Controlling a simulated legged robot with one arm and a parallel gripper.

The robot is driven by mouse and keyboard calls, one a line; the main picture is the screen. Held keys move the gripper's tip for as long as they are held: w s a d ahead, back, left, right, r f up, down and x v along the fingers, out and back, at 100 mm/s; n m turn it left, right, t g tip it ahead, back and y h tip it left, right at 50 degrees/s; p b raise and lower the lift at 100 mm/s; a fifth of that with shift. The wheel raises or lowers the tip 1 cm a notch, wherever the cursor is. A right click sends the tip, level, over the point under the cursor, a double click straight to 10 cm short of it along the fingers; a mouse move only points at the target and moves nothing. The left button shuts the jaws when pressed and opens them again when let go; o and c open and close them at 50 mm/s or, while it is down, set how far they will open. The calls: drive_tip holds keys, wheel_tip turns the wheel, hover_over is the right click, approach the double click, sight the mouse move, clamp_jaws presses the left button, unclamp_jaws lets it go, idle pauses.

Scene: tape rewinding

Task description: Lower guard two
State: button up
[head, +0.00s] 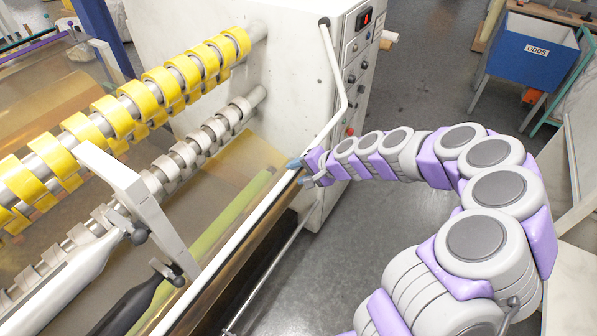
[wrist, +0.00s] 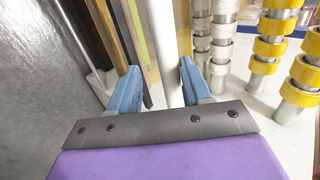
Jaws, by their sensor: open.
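A white guard bar (head: 335,75) comes down from the top corner of the machine cabinet, bends, and runs as a long white rail (head: 232,238) toward the lower left. No label shows which guard is number two. In the wrist view my gripper (wrist: 158,88) is open, with one finger on each side of the white bar (wrist: 166,45). The bar looks closer to the right finger; contact is unclear.
Yellow tape rolls (head: 162,85) sit on an upper shaft, with pale cores (head: 184,154) on a lower shaft. A control panel (head: 357,60) is on the cabinet (head: 240,75). A blue bin (head: 530,50) stands at upper right. Grey floor (head: 430,90) is open between cabinet and bin.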

drive_tip(key=v, duration=1.6)
drive_tip(key=shift+s+d+p, duration=0.2)
drive_tip(key=shift+d+p, duration=0.1)
drive_tip(key=shift+p, duration=0.1)
drive_tip(key=shift+a+r, duration=0.1)
drive_tip(key=s+a+n+g+h+b, duration=0.25)
drive_tip(key=s+a+n+g, duration=0.35)
drive_tip(key=s, duration=0.7)
drive_tip(key=s+d+f+h+b, duration=0.1)
drive_tip(key=s+d+f+h, duration=0.1)
drive_tip(key=s, duration=0.8)
drive_tip(key=s+d+f+n+g+h+b, duration=0.1)
drive_tip(key=s+d+h+b, duration=0.1)
drive_tip(key=s, duration=0.8)
drive_tip(key=shift+s+d+f+h, duration=0.25)
drive_tip(key=shift+d+f+h, duration=0.15)
drive_tip(key=shift+h, duration=0.25)
drive_tip(key=shift+a, duration=0.15)
